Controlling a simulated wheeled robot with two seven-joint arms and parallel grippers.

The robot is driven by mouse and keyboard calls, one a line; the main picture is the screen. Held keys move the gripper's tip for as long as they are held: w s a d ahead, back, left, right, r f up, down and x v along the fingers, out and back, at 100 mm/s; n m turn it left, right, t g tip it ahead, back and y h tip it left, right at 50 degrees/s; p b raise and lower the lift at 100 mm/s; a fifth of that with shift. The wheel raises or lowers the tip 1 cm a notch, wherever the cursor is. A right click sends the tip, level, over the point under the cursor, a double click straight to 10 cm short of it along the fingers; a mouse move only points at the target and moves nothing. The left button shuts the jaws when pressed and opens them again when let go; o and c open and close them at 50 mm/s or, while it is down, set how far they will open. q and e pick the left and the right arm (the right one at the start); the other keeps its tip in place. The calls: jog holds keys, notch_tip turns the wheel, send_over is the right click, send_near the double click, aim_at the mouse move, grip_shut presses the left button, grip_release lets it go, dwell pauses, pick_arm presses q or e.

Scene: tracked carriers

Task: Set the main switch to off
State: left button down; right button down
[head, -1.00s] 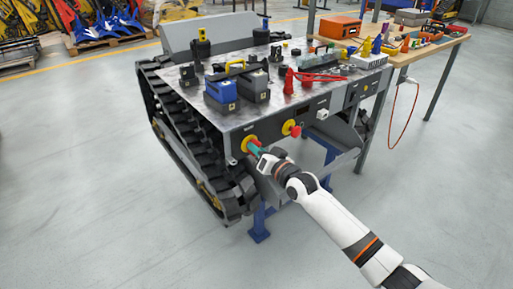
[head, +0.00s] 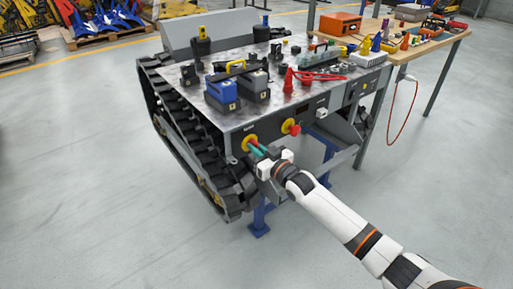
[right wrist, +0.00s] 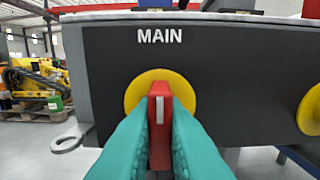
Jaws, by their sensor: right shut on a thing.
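The main switch (head: 249,142) is a red handle on a round yellow plate, on the dark front panel of the tracked carrier (head: 235,122). In the right wrist view the red handle (right wrist: 159,112) stands upright under the word MAIN, with a white mark near its top end. My right gripper (head: 259,149) has its two teal fingers on either side of the handle. It is shut on the handle, and the fingers (right wrist: 160,138) hide its lower sides. My left gripper is not in view.
A second red knob on a yellow plate (head: 291,128) sits right of the main switch. A metal eye (right wrist: 68,138) sticks out left of the panel. Blue and black boxes stand on the carrier's top. A workbench (head: 420,47) with tools is behind right. The floor in front is clear.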

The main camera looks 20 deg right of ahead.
jog(key=shift+f, duration=0.1)
jog(key=c, duration=1.5)
grip_release()
